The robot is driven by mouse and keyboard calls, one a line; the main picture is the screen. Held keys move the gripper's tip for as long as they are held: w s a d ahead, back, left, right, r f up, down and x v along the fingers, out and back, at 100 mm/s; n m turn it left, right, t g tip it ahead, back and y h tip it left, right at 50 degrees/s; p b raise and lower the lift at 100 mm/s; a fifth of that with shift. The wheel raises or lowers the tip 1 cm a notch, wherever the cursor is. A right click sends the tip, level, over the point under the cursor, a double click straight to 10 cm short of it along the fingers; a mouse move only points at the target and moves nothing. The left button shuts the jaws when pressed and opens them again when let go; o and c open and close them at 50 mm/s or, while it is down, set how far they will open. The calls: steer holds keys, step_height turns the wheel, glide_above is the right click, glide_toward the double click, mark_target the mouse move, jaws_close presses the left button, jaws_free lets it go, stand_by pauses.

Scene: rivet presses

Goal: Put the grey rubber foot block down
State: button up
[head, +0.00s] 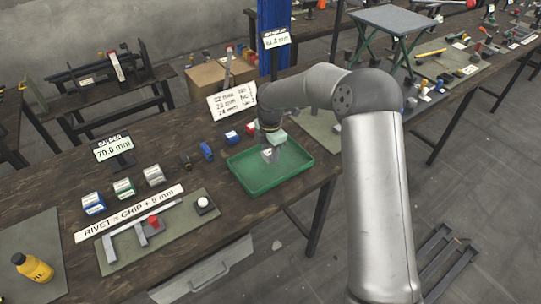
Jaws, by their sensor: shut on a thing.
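My gripper (270,148) points down over the green tray (244,179) on the workbench. It is shut on a small grey block, the grey rubber foot block (268,155), which is partly hidden by the fingers. The block is inside the tray's outline in the head view. Whether it touches the tray floor I cannot tell at this size. The visible tray floor around it looks bare.
Small blue and red-topped blocks (231,137) stand behind the tray. A yellow bottle (33,268) stands at the front left. The tray's right end is near the bench edge.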

mark_target(270, 158)
steer(key=shift+w+d+f, duration=0.1)
steer(key=shift+w+f, duration=0.15)
steer(key=shift+f, duration=0.15)
steer(key=shift+f+p, duration=0.3)
steer(key=shift+f, duration=1.1)
steer(key=shift+f, duration=0.1)
steer(key=o, duration=1)
steer(key=shift+c, duration=0.2)
step_height(270, 158, up, 12)
steer(key=shift+s+r+b, duration=0.1)
steer(key=shift+r+b, duration=0.1)
steer(key=shift+b, duration=0.7)
